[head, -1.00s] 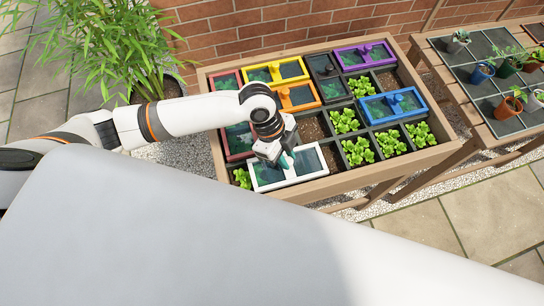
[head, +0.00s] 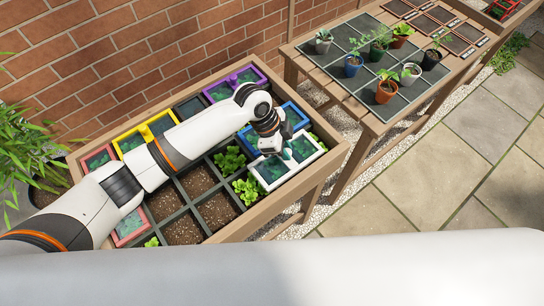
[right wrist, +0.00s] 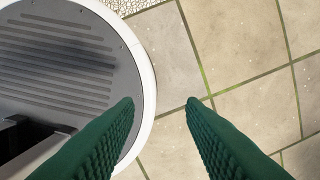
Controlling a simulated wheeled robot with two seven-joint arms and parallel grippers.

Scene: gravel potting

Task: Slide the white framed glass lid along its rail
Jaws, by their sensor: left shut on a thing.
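The white framed glass lid (head: 266,180) lies flat on the planter box's grid, at the front edge near the right end. Its panes show dark green glass. My left gripper (head: 284,154) is shut on the lid's handle from above and hides the handle and part of the frame. The rail beneath the lid is too small to make out. My right gripper (right wrist: 160,104) shows only in the right wrist view. Its green ribbed fingers are apart, with nothing between them but paving below.
The wooden planter (head: 326,158) holds other lids: a blue lid (head: 296,112) close behind the white one, a purple lid (head: 216,94), and a yellow lid (head: 126,143). Soil cells (head: 216,211) and lettuce (head: 248,189) lie left of the white lid. A potting table (head: 376,125) stands right.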

